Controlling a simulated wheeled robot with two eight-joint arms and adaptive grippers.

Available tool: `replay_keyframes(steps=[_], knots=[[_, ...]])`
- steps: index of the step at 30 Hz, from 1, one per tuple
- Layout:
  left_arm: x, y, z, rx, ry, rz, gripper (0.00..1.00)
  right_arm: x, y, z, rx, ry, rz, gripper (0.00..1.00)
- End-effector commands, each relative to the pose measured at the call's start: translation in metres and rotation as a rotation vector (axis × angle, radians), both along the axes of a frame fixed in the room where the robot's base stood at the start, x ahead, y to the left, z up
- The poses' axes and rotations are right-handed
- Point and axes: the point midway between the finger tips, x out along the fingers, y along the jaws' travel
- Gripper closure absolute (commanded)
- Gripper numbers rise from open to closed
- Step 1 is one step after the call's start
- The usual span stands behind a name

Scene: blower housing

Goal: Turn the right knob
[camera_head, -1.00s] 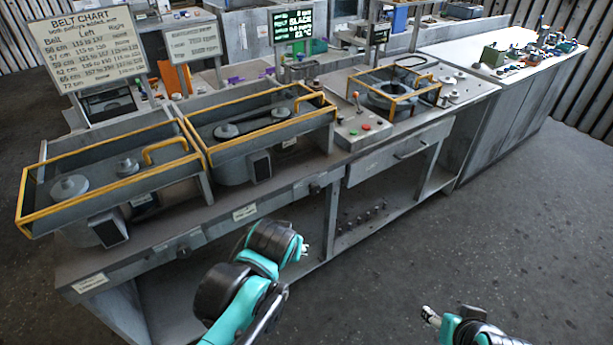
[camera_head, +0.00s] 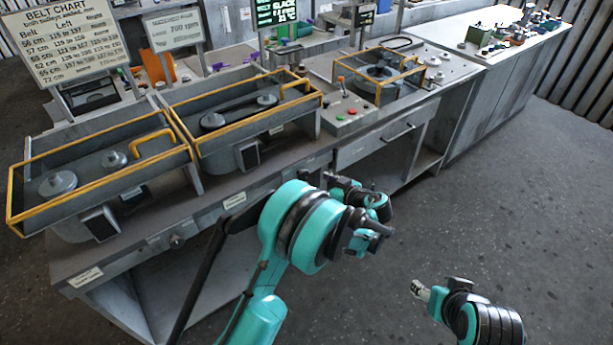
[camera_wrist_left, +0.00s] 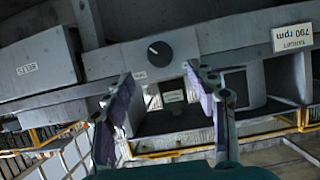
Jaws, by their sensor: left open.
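The right knob (camera_wrist_left: 159,53) is a round black dial with a white mark on a square grey plate. It shows upside down in the left wrist view, just beyond and between the open fingertips of my left gripper (camera_wrist_left: 160,77), apart from them. In the head view my left gripper (camera_head: 338,182) is in front of the bench's front rail, left of the drawer; my arm blocks much of that stretch, and I cannot make out the right knob there. The left knob (camera_head: 177,241) is visible farther left on the rail. My right gripper (camera_head: 420,290) is low over the floor; its fingers are too small to read.
A drawer (camera_head: 375,145) with a handle sits right of the left gripper. A "TARGET 790 rpm" label (camera_wrist_left: 293,38) is beside the knob plate. Yellow-framed blower housings (camera_head: 240,110) stand on the bench top. The floor (camera_head: 520,200) right of the bench is clear.

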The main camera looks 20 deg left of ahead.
Motion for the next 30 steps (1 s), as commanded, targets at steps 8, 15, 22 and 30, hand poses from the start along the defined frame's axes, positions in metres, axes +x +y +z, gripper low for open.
replay_keyframes(steps=[8, 15, 22, 30], knots=[[0.021, 0.028, -0.018, 0.0, -0.005, 0.005, 0.43, 0.0, 0.0, -0.016, 0.0, 0.0, 0.0, 0.43], [0.04, 0.051, -0.029, 0.0, -0.004, 0.003, 0.43, 0.0, 0.0, -0.026, 0.0, 0.0, 0.0, 0.43], [0.044, 0.056, -0.031, -0.001, -0.004, 0.001, 0.43, 0.0, 0.0, -0.027, 0.0, 0.0, 0.0, 0.43], [0.044, 0.056, -0.03, 0.0, -0.003, 0.001, 0.77, 0.0, 0.0, -0.027, 0.0, 0.0, 0.0, 0.43]])
